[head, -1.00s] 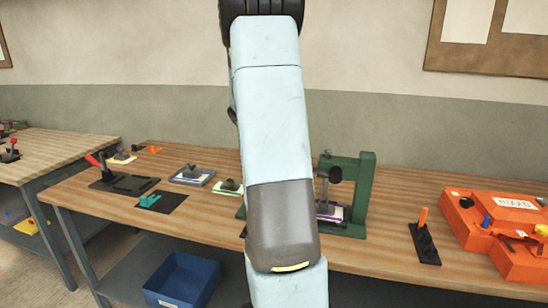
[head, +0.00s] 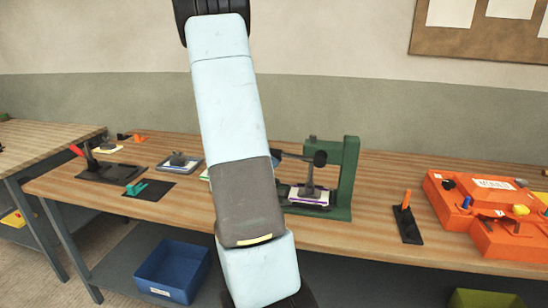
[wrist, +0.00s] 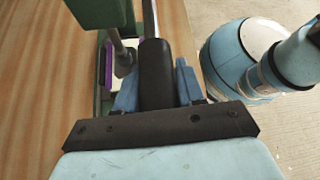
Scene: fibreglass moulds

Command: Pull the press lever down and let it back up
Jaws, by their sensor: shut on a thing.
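The green press frame (head: 347,178) stands on the bench right of my arm in the head view. Its lever (head: 293,156) runs nearly level from a dark round hub and passes out of sight behind my arm. A grey ram (head: 309,180) stands over a white and purple piece (head: 322,198) on the press base. In the wrist view my gripper (wrist: 158,80) has its blue fingers either side of the lever's black grip (wrist: 157,62) and is shut on it. My arm hides the gripper in the head view.
An orange mould box (head: 490,188) and a black stand with an orange handle (head: 406,218) are to the right. A black fixture with a red handle (head: 105,172) and small moulds are to the left. A blue bin (head: 172,272) sits below the bench.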

